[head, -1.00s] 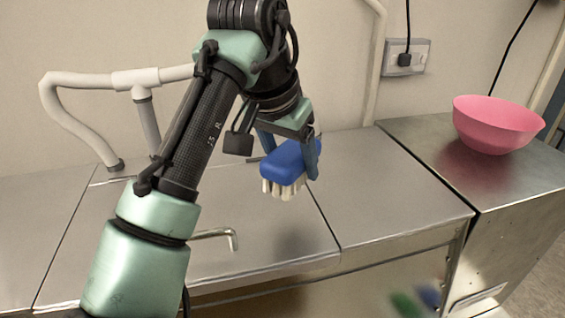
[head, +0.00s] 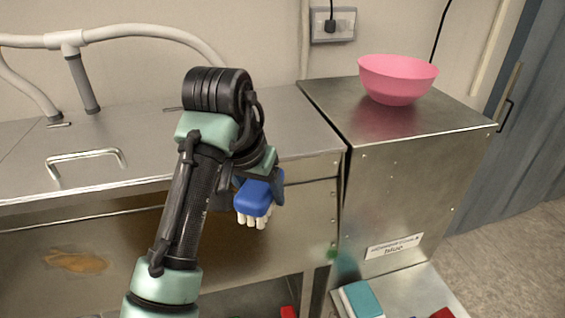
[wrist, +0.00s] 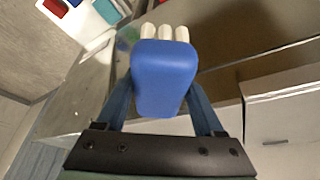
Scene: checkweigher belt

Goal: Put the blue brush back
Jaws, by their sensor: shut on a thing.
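The blue brush (head: 256,198) has a blue back and pale bristles that point down in the head view. My gripper (head: 260,186) is shut on it and holds it in the air in front of the steel counter's front face. In the wrist view the brush (wrist: 165,78) sits between the two blue fingers of my gripper (wrist: 163,100), its pale bristles showing past its far end. Part of the gripper is hidden behind the brush and my arm in the head view.
A pink bowl (head: 398,80) stands on the steel cabinet (head: 420,170) at right. Low at the right, a shelf (head: 425,285) carries a teal-topped block (head: 362,299) and a red thing (head: 442,314). Another red thing (head: 288,312) shows at the bottom edge. The counter top (head: 100,140) has a metal handle.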

